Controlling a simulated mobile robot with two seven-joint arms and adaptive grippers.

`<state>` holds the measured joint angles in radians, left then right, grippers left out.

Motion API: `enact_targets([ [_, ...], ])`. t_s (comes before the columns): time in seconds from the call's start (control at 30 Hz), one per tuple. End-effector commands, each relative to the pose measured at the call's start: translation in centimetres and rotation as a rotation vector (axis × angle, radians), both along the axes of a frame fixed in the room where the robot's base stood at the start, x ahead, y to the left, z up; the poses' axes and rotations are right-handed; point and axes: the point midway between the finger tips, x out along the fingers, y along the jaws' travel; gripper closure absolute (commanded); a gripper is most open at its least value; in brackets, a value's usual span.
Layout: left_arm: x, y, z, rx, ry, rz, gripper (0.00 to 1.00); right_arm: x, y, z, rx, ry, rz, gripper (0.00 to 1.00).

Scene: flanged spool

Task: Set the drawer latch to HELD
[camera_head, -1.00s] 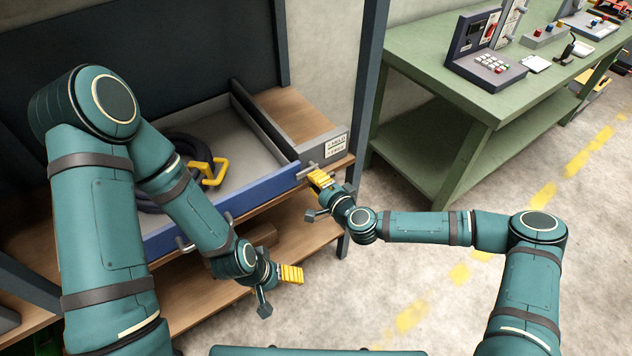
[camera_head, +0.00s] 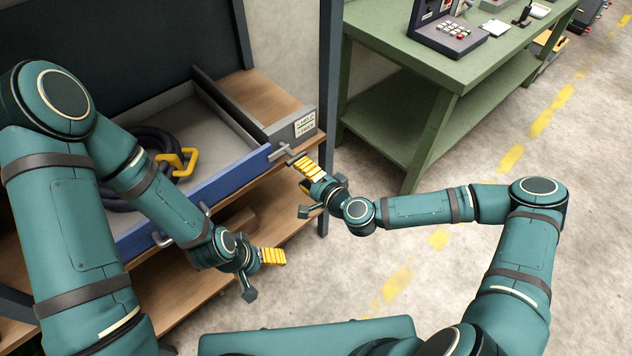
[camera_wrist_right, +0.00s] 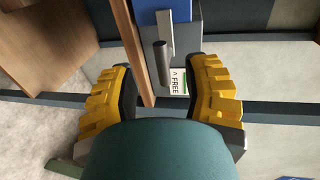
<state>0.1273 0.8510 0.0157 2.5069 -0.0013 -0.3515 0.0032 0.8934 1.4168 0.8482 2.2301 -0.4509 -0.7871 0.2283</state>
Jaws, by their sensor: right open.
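The drawer latch (camera_head: 283,153) is a small grey metal handle at the right end of the blue drawer front (camera_head: 205,196). In the right wrist view its round grey bar (camera_wrist_right: 162,64) stands ahead, between the finger directions, beside a label (camera_wrist_right: 178,82) reading FREE. The label plate (camera_head: 305,124) also shows in the head view, its words tiny. My right gripper (camera_head: 309,169) is open and empty, just right of the latch, apparently not touching it. Its yellow fingers (camera_wrist_right: 160,95) are spread wide. My left gripper (camera_head: 268,257) hangs before the drawer; its finger gap is hidden.
The open drawer holds a dark coil (camera_head: 150,150) with a yellow handle (camera_head: 178,161). A dark cabinet post (camera_head: 328,90) stands right of the label. A green workbench (camera_head: 400,70) is at the back right. The floor to the right is clear.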

Motion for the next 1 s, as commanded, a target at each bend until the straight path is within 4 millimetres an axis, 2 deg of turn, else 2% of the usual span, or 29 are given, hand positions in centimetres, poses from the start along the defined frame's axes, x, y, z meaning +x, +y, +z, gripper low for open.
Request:
enact_targets([
  [0.1, 0.0, 0.0, 0.0, 0.0, 0.0, 0.0, 0.18, -1.9, -1.4, 0.5, -0.001, 0.0, 0.0, 0.52],
  [0.33, 0.0, 0.0, 0.0, 0.0, 0.0, 0.0, 0.18, -3.9, -2.8, 0.9, -0.001, -0.001, 0.0, 0.52],
  [1.0, 0.0, 0.0, 0.0, 0.0, 0.0, 0.0, 0.18, -4.5, -2.8, 0.9, -0.007, 0.004, 0.01, 0.52],
])
